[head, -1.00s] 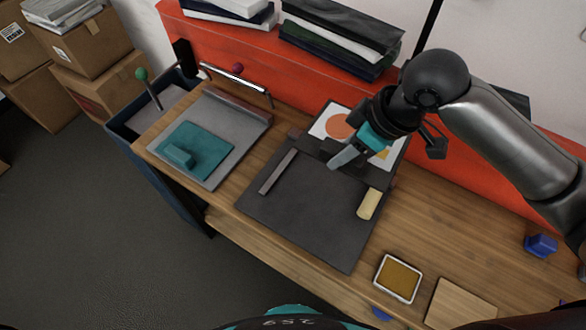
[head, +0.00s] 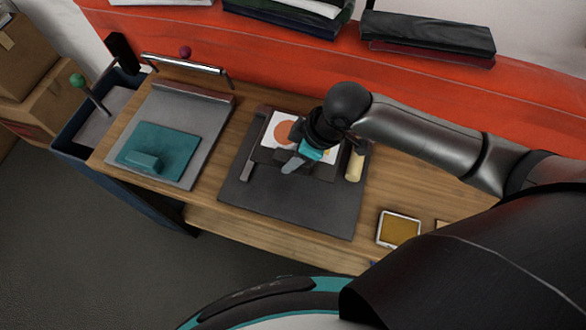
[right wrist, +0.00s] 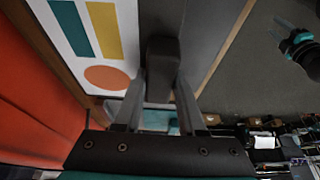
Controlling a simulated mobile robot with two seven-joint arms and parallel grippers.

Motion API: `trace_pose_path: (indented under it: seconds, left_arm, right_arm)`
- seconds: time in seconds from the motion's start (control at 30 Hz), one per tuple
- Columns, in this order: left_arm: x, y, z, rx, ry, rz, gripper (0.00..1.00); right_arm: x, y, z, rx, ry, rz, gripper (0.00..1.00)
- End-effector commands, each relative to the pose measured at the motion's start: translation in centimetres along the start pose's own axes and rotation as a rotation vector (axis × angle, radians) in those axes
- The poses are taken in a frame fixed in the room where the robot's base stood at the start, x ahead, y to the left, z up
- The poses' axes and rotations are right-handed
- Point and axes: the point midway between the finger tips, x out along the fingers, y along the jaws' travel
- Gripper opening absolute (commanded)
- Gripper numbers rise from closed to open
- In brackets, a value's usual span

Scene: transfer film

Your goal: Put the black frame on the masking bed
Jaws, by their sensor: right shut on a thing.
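The black frame (head: 318,171) is a dark flat piece with a raised black block (right wrist: 162,68). It lies across the front part of a printed sheet (head: 281,131), over the dark grey bed (head: 300,210), which I take for the masking bed. I cannot tell whether frame and bed touch. My right gripper (head: 295,162) is shut on the block; its fingers flank it in the right wrist view (right wrist: 158,95). The gripper hides part of the frame and sheet. What looks like my left gripper (right wrist: 288,30) shows small at the right wrist view's upper right.
Left of the bed, a light grey board (head: 203,120) carries a teal plate (head: 170,143) with a block. A yellow-filled tray (head: 399,230) stands at right. Folded cloths (head: 428,34) lie behind.

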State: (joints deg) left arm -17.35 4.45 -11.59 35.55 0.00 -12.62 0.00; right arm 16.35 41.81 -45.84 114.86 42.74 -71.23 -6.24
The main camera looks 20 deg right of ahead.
Motion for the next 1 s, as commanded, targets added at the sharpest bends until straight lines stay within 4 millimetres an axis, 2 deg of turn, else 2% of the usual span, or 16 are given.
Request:
trace_pose_path:
  seconds: [0.43, 0.87, 0.9, 1.0]
  left_arm:
    - [1.1, -0.1, 0.1, -0.001, 0.000, -0.001, 0.50]
    - [1.2, -0.2, 0.0, -0.002, 0.002, -0.003, 0.50]
    - [1.2, -0.2, 0.0, -0.002, 0.002, -0.003, 0.50]
    - [1.2, -0.2, -0.1, -0.002, 0.002, -0.004, 0.50]
  right_arm:
    - [5.0, 0.0, 2.0, 0.001, 0.000, -0.001, 0.00]
    - [5.6, 0.0, 2.3, 0.000, 0.001, 0.000, 0.00]
    - [5.6, 0.0, 2.3, 0.000, 0.000, 0.000, 0.41]
    - [5.6, 0.0, 2.3, 0.000, 0.000, 0.000, 0.52]
